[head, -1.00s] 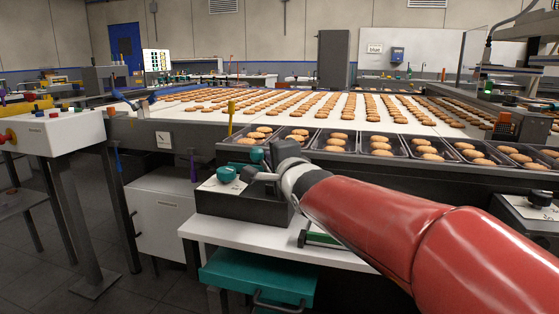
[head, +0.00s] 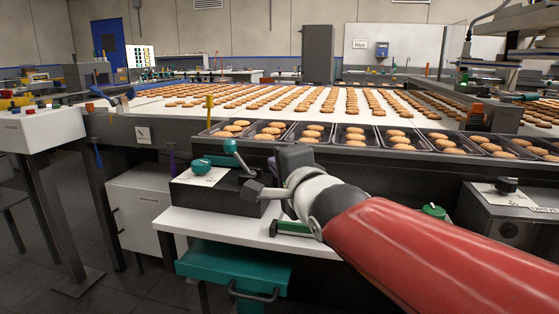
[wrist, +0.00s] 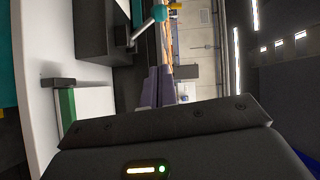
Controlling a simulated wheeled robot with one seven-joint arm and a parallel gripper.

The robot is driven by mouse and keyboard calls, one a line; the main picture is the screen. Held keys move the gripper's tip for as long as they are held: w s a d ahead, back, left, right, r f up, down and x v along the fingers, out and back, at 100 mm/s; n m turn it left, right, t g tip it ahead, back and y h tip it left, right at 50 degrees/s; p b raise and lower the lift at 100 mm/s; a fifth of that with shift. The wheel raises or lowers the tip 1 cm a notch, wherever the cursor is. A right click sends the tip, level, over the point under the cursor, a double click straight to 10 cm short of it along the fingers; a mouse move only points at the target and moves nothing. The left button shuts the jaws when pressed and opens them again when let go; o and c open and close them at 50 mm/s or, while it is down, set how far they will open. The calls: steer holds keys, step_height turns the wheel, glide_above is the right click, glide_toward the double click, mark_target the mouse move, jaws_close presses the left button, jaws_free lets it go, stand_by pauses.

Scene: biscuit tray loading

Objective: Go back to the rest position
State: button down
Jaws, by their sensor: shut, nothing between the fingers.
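My gripper (head: 254,190) is at the end of my red arm, in front of the right part of a black control box (head: 225,198). Its fingers also show in the wrist view (wrist: 155,88), close together with nothing between them. In the wrist view the lever's ball (wrist: 160,13) is apart from the fingers. Whether the gripper touches the box is unclear in the head view.
The box stands on a white bench top (head: 205,228) above a teal drawer (head: 232,268). Behind are trays of biscuits (head: 312,132) and a wide conveyor with biscuit rows. A green-topped item (head: 292,228) lies near my wrist.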

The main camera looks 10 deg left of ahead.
steer(key=s+d+f+n+g+h, duration=0.25)
steer(key=d+f, duration=0.25)
steer(key=d, duration=0.3)
steer(key=s+d+f+n+g+h, duration=0.1)
steer(key=s+d+f+n+h, duration=0.15)
steer(key=d+f+h, duration=0.35)
steer(key=s+d+f+n+g, duration=0.2)
steer(key=s+d+f, duration=0.3)
steer(key=s, duration=0.3)
steer(key=s+d+f+n+g, duration=0.3)
steer(key=s+d+f, duration=0.2)
steer(key=s+f, duration=0.2)
steer(key=shift+s+d+n+g, duration=0.2)
steer(key=shift+s+n+g, duration=0.2)
steer(key=shift+s, duration=0.35)
steer(key=c, duration=2.2)
jaws_free()
